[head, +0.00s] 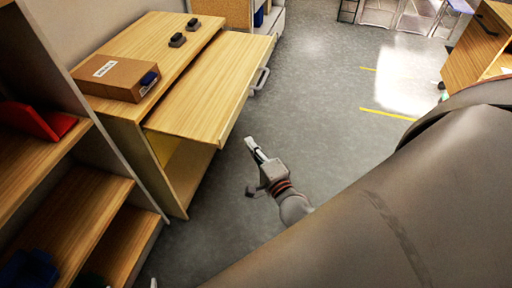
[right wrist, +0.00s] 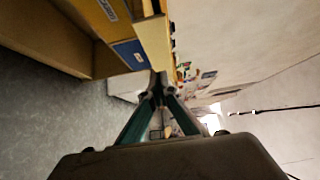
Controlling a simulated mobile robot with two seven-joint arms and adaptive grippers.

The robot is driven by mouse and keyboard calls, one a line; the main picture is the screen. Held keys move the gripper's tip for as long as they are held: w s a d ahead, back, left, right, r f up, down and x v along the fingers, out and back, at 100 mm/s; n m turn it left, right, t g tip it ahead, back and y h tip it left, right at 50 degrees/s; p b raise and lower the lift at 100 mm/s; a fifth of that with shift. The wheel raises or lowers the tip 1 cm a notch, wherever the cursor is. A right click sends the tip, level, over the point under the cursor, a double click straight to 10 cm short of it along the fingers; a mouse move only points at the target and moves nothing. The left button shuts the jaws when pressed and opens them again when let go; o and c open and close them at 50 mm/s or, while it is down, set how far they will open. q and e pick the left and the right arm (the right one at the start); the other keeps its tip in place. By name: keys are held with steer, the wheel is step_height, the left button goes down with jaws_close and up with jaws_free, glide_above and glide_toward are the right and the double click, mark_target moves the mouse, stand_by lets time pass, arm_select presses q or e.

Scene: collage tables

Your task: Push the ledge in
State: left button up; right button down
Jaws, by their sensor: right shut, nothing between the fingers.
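The wooden ledge (head: 213,87) sticks out from under the top of a wooden cabinet (head: 160,40), on its right side. A grey handle (head: 260,80) is on the ledge's outer front edge. My right gripper (head: 249,143) is shut and empty. In the head view it appears just right of the ledge's near corner, over the grey floor, and I see no contact. In the right wrist view its fingertips (right wrist: 158,83) meet with nothing between them. The ledge cannot be clearly made out there. My left gripper is not in view.
A cardboard box (head: 115,77) and two small dark objects (head: 177,40) (head: 193,24) rest on the cabinet top. A shelf unit (head: 70,195) with a red item (head: 35,120) stands at left. The floor (head: 325,100) right of the ledge is clear.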

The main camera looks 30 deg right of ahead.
steer(key=w, duration=0.2)
steer(key=w+a, duration=0.1)
steer(key=w, duration=0.1)
steer(key=w+a, duration=0.1)
steer(key=w, duration=0.1)
steer(key=shift+a, duration=0.2)
